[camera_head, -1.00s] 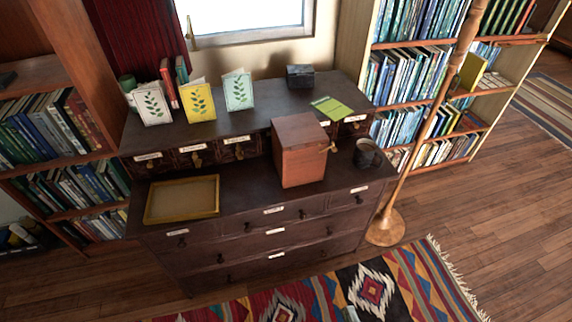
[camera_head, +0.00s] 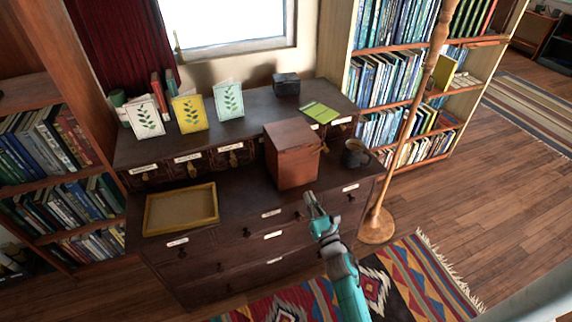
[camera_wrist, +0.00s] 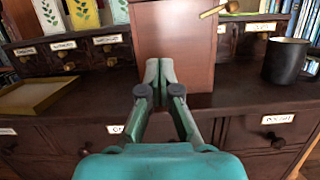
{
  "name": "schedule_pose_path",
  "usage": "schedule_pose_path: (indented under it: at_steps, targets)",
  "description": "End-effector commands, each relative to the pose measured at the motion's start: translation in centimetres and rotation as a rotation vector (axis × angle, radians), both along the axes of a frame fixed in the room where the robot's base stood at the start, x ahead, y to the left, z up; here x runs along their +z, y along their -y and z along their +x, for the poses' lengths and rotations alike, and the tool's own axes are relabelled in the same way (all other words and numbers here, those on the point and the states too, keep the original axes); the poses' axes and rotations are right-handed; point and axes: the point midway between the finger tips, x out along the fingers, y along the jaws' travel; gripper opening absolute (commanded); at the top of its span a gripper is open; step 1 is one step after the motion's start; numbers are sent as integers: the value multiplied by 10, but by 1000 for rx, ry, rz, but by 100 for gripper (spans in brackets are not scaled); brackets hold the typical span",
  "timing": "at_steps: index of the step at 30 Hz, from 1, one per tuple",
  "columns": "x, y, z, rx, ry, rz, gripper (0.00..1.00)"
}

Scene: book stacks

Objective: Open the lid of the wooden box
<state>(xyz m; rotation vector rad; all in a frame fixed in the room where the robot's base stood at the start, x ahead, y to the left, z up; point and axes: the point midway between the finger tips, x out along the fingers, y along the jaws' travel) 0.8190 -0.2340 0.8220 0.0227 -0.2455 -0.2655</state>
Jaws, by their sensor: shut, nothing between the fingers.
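The wooden box (camera_head: 292,160) is a tall reddish-brown box standing on the lower top of the dark dresser. Its lid (camera_head: 289,132) lies flat and closed on top. A brass latch or handle (camera_head: 321,147) sticks out on its right side; the wrist view shows a brass piece (camera_wrist: 213,11) at its upper right. My gripper (camera_head: 310,198) is in front of and below the box, by the dresser's front edge. In the wrist view my gripper (camera_wrist: 160,66) has its fingertips together, empty, before the box's lower front (camera_wrist: 188,45). I cannot tell whether they touch it.
A dark mug (camera_head: 355,153) stands right of the box. A shallow yellow tray (camera_head: 181,208) lies to the left. Cards (camera_head: 189,112), a small black box (camera_head: 286,84) and a green booklet (camera_head: 319,112) sit on the raised shelf. A wooden pole (camera_head: 408,120) stands at right.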

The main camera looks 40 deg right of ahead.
Motion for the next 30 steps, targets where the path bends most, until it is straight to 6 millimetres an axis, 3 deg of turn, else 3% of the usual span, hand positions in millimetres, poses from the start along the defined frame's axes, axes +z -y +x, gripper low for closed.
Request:
schedule_pose_path:
  at_steps: [8, 23, 30]
  targets:
    - [7, 12, 20, -16, -9, -59, 0]
    - [28, 34, 101, -16, -8, -55, 0]
    - [52, 34, 100, -15, -9, -57, 0]
